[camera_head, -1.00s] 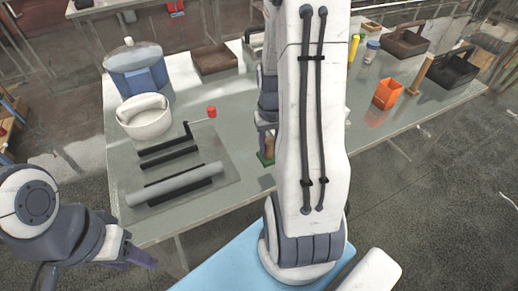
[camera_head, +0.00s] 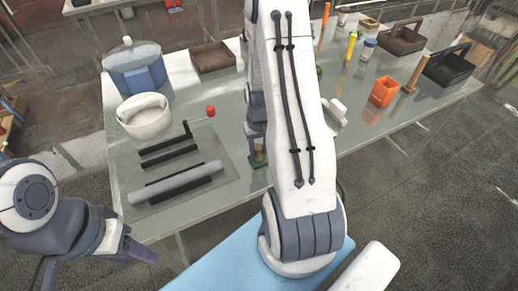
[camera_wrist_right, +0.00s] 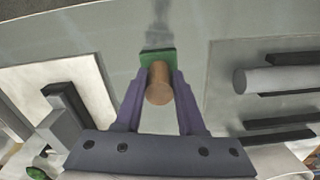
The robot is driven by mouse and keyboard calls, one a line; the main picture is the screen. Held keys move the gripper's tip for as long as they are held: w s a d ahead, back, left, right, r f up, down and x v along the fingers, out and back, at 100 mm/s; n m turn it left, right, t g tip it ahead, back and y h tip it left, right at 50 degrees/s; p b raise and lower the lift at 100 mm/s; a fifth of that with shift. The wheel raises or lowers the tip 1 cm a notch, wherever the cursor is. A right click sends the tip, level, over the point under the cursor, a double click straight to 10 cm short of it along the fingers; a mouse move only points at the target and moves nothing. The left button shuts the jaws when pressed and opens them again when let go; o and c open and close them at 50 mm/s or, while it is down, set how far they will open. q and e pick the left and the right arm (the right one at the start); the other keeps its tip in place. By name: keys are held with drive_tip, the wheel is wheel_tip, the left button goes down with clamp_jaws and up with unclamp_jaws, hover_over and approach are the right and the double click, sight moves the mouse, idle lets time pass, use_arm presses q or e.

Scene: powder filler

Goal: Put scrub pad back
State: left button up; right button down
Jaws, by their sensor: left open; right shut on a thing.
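The scrub pad (camera_wrist_right: 146,60) has a green pad and a round wooden handle (camera_wrist_right: 159,84). My right gripper (camera_wrist_right: 160,78) is shut on the handle, with purple fingers on either side. In the head view the scrub pad (camera_head: 258,160) shows partly behind my right arm, at the table's front, right of the grey plate with the roller. I cannot tell whether it touches the table. My left gripper (camera_head: 133,250) is open and empty, off the table's front left corner.
The grey plate (camera_head: 215,177) carries a roller (camera_head: 175,184) and a red-knobbed crank. A white bowl (camera_head: 144,118) and a blue-based pot (camera_head: 135,68) stand behind it. An orange cup (camera_head: 383,92) and dark caddies (camera_head: 447,67) stand right. My right arm hides the table's middle.

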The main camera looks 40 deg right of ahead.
drive_tip(key=shift+f, duration=0.2)
drive_tip(key=c, duration=0.5)
unclamp_jaws()
drive_tip(key=shift+r, duration=0.1)
drive_tip(key=shift+r, duration=0.65)
wheel_tip(320, 180, up, 11)
drive_tip(key=b, duration=0.2)
